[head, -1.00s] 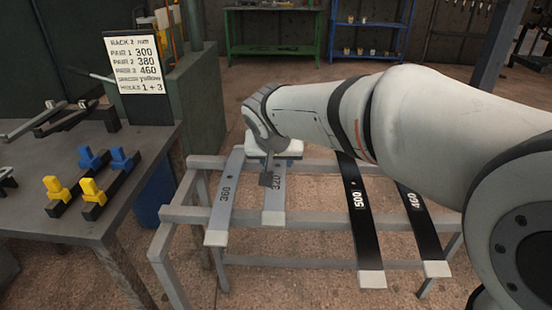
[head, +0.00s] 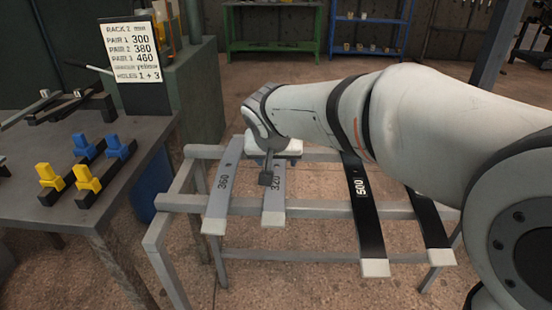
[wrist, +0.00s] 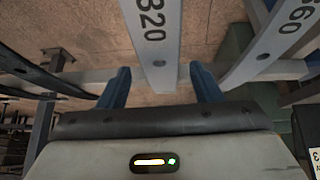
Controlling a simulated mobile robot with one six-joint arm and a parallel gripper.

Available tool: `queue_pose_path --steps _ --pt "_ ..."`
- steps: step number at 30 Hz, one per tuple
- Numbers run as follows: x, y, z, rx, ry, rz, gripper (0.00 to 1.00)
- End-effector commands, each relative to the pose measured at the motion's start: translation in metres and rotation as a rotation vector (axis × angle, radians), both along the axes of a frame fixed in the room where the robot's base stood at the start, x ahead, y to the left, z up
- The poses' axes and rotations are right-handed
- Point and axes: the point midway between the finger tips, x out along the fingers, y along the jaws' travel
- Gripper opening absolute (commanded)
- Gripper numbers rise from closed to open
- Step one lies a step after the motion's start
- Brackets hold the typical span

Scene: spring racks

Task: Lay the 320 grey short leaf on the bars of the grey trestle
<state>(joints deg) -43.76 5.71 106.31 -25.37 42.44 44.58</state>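The 320 grey short leaf (head: 273,208) lies across the front and rear bars of the grey trestle (head: 315,208), its pale near end jutting past the front bar. In the wrist view the 320 leaf (wrist: 152,30) runs between the two blue fingers of my gripper (wrist: 160,75), with a gap on each side. My gripper (head: 269,172) is open, at the leaf's far part near the rear bar. In the head view my gripper and wrist hide the leaf's far end.
A grey 360 leaf (head: 218,195) lies close to the left. Black leaves, one marked 500 (head: 364,205), lie to the right, partly under my arm. A dark table (head: 60,215) with yellow and blue blocks and a sign (head: 133,50) stands at left.

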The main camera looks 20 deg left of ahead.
Motion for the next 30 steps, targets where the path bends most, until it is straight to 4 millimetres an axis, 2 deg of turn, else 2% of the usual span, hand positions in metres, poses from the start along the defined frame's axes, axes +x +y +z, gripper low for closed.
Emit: queue_pose_path --steps 3,11,22,30 --pt "0.000 0.000 -0.001 0.000 0.001 0.000 0.66" --pt "-0.003 0.000 0.001 -0.002 0.004 0.002 0.66" --pt "-0.033 -0.006 0.052 0.001 0.000 0.002 0.66" --pt "-0.042 -0.008 0.065 -0.001 0.002 0.001 0.66"
